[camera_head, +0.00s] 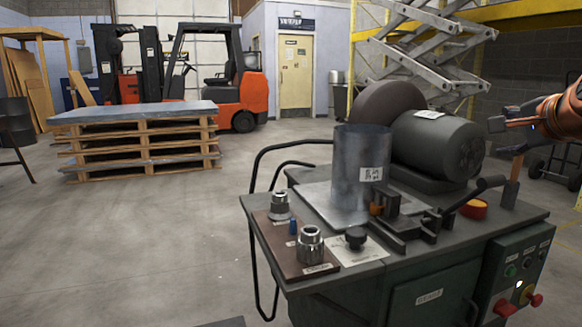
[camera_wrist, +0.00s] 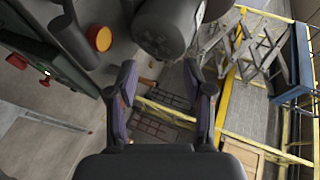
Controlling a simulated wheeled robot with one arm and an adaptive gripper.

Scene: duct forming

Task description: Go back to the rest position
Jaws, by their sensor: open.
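My gripper (camera_head: 510,120) is at the right side of the head view, raised beside the machine bench and to the right of the grey motor. In the wrist view my gripper (camera_wrist: 162,100) shows two fingers spread apart with nothing between them. The bench (camera_head: 440,283) carries a grey metal duct cylinder (camera_head: 350,165) standing upright on a flat metal plate. The cylinder has a white label and stands beside a dark clamp (camera_head: 400,215). My gripper is apart from the cylinder and the clamp.
The motor (camera_head: 440,143) stands close to my gripper; it also shows in the wrist view (camera_wrist: 165,25). Metal fittings (camera_head: 311,245) sit at the bench's front left. Pallets (camera_head: 140,150) and forklifts stand behind open floor.

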